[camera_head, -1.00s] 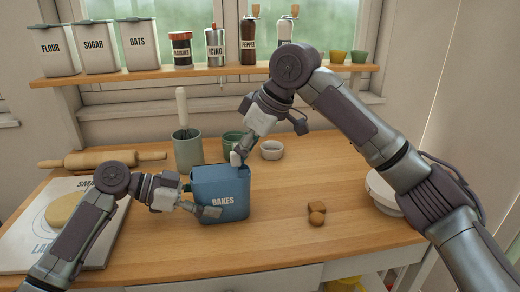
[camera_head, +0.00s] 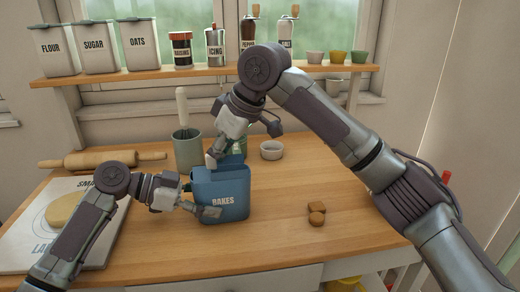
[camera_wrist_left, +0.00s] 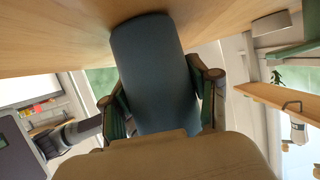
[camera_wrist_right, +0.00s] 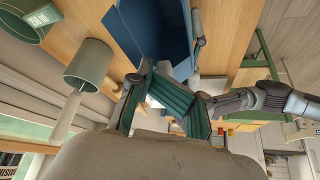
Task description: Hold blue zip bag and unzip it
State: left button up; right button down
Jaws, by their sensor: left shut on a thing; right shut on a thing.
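The blue zip bag (camera_head: 228,196), marked BAKES, stands upright on the wooden worktop. My left gripper (camera_head: 198,208) is shut on the bag's left side, and in the left wrist view its fingers lie on both sides of the blue bag (camera_wrist_left: 152,60). My right gripper (camera_head: 213,160) is shut at the bag's top edge, near its left end. The zip pull is hidden between the right fingers. In the right wrist view the bag (camera_wrist_right: 150,22) sits just beyond the fingertips, and its top looks parted there, though how far is unclear.
Brown baked pieces (camera_head: 316,214) lie to the right. A rolling pin (camera_head: 102,159) and a board (camera_head: 22,240) are at the left.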

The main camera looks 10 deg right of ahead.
pick_arm(q)
jog(key=shift+f, duration=0.1)
pick_arm(e)
jog(key=shift+a+r, duration=0.3)
jog(key=shift+r, duration=0.7)
jog(key=shift+a+r, duration=0.3)
jog(key=shift+r, duration=0.7)
jog(key=shift+a+r, duration=0.3)
jog(key=shift+r, duration=0.7)
pick_arm(q)
jog(key=o, duration=1.1)
